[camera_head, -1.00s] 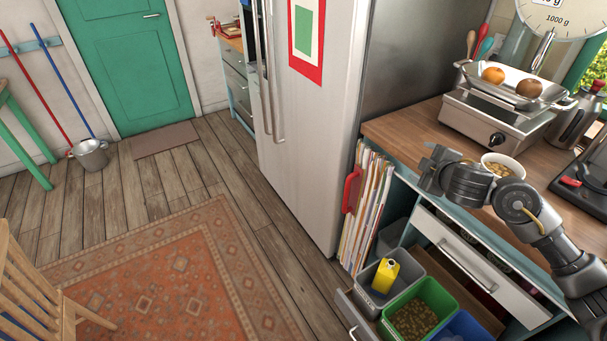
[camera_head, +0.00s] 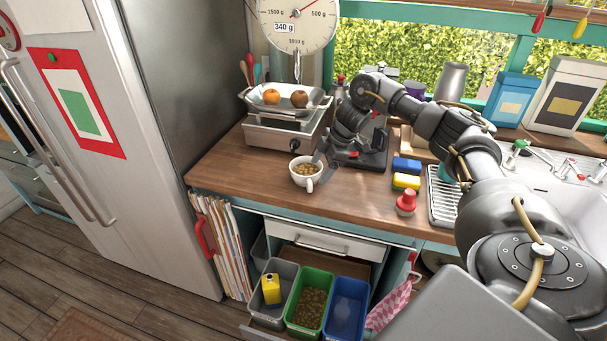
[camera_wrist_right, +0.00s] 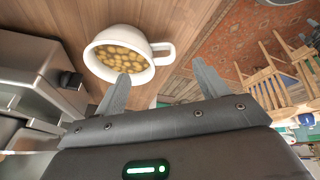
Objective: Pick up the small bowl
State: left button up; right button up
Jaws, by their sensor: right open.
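The small bowl (camera_head: 303,180) is white with one side handle and holds brownish round pieces in liquid. It stands upright on the wooden counter, in front of the scale. It also shows in the right wrist view (camera_wrist_right: 143,76), near the fingertips. My right gripper (camera_head: 322,153) is just right of and behind the bowl in the head view, its fingers partly hidden. In the right wrist view its two fingers (camera_wrist_right: 162,85) are apart with nothing between them; one fingertip appears close to the bowl's rim. Whether it touches is unclear. My left gripper is not in view.
A scale (camera_head: 290,105) with an orange and a brown fruit stands behind the bowl. A dark appliance (camera_head: 362,155), sponges (camera_head: 406,173) and a red-topped item (camera_head: 406,202) lie to the right. Counter left of the bowl is clear. Open bins (camera_head: 313,303) sit below.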

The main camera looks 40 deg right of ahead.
aim_at(311, 180)
jog(key=shift+x, duration=1.05)
jog(key=shift+a+f+p, duration=0.15)
jog(key=shift+p, duration=0.35)
jog(key=p+x, duration=0.2)
jog(key=x, duration=0.2)
jog(key=shift+w+a+f, duration=0.1)
jog(key=shift+a+f, duration=0.05)
jog(key=shift+f, duration=0.2)
jog(key=c, duration=1.4)
